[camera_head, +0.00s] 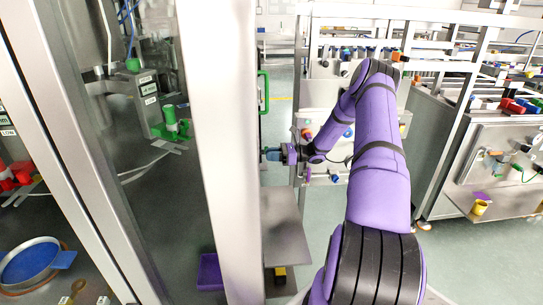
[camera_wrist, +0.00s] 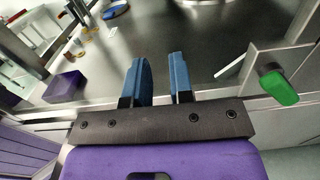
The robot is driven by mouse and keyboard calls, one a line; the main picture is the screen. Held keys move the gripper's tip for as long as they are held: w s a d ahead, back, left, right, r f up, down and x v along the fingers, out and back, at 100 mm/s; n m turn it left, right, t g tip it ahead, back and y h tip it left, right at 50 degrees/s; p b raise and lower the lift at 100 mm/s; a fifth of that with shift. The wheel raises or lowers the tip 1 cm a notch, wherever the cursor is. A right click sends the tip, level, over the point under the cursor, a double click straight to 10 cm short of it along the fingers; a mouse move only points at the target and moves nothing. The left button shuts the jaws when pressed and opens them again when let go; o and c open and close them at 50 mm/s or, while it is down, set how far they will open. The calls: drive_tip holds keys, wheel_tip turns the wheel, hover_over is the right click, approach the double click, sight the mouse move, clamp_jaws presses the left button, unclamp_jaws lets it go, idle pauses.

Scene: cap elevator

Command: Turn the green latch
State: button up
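A green latch (camera_wrist: 280,87) with a dark base is on the metal frame at the right of the wrist view. My gripper (camera_wrist: 160,62) has two blue fingers held apart with nothing between them. The latch is to the right of the fingers and apart from them. In the head view my gripper (camera_head: 272,154) is beside the pale upright post, at the end of my purple arm. I cannot tell whether the latch shows in the head view; a green handle (camera_head: 264,92) there is above my gripper, on the frame's edge.
A pale metal post (camera_head: 222,150) stands just left of my gripper. Behind glass are a green fitting (camera_head: 172,123), a blue round dish (camera_head: 30,262) and a purple box (camera_head: 210,271). The purple box also shows in the wrist view (camera_wrist: 64,86). A workbench (camera_head: 490,170) stands at right.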

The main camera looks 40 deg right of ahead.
drive_tip(key=d+f+m+t, duration=0.1)
drive_tip(key=m, duration=0.1)
drive_tip(key=d+f+m+t, duration=0.1)
drive_tip(key=f+m+t, duration=0.1)
drive_tip(key=d+f+m+t, duration=0.1)
drive_tip(key=m, duration=0.1)
drive_tip(key=shift+d+f+h, duration=0.1)
drive_tip(key=shift+f+h, duration=0.25)
drive_tip(key=shift+h, duration=0.05)
clamp_jaws()
drive_tip(key=s+d+f+m+t+h, duration=0.1)
drive_tip(key=d+f+m+t+h, duration=0.6)
drive_tip(key=m, duration=0.5)
drive_tip(key=a+x, duration=0.1)
drive_tip(key=x, duration=0.9)
drive_tip(key=shift+s+a+r+t+y, duration=0.2)
drive_tip(key=shift+s+r+t+y, duration=0.1)
drive_tip(key=shift+s+r, duration=0.1)
